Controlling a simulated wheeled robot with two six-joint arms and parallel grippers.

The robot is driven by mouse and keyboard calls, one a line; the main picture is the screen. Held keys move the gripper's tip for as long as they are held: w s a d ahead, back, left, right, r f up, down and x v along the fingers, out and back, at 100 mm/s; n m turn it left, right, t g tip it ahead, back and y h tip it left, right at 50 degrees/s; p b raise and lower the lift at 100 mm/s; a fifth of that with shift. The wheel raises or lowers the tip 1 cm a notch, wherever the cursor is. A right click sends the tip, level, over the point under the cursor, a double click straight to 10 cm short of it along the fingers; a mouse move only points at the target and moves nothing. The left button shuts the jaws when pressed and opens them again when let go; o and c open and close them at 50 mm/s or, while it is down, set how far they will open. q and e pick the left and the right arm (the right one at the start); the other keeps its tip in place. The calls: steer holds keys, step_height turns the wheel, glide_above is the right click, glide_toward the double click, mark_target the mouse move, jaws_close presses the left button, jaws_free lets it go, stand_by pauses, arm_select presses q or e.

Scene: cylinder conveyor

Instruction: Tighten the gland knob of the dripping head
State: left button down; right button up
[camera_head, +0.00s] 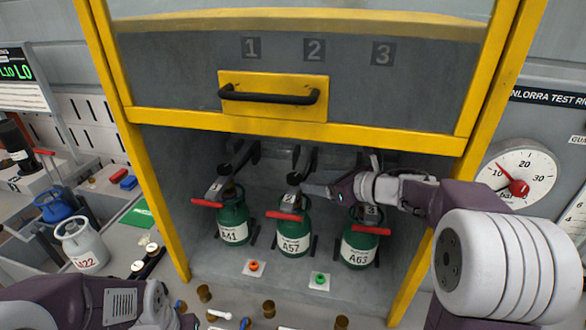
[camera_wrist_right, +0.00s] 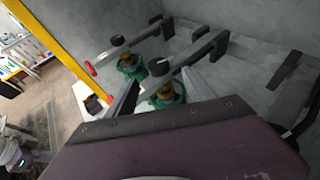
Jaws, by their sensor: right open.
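Three green cylinders stand in a row in the bay: A41 (camera_head: 233,222), A57 (camera_head: 294,233) and A63 (camera_head: 360,244). Each is under a metal head with a red-ended lever; head 2 (camera_head: 290,201) is above A57. In the right wrist view a black gland knob with a white mark (camera_wrist_right: 163,63) sits on the nearer head, and another black knob (camera_wrist_right: 117,40) on the head behind. My right gripper (camera_head: 312,190) is open beside head 2; its fingers (camera_wrist_right: 160,95) flank the nearer head below its knob. I cannot make out a drip. My left arm shows at bottom left, its fingertips unclear.
The yellow frame and raised sash with a black handle (camera_head: 268,95) bound the bay. A pressure gauge (camera_head: 519,178) is at right. Orange (camera_head: 254,266) and green (camera_head: 320,279) pieces lie on white squares in front. A white cylinder (camera_head: 80,246) stands at left.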

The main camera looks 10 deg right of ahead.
mark_target(295, 176)
steer(key=x, duration=0.7)
steer(key=shift+w+a+r+p, duration=0.2)
steer(key=shift+a+p, duration=0.1)
steer(key=shift+p, duration=0.1)
arm_select(q)
steer(key=shift+s+r, duration=0.45)
steer(key=shift+r, duration=0.15)
arm_select(e)
steer(key=shift+w+a+f, duration=0.1)
steer(key=shift+a, duration=0.05)
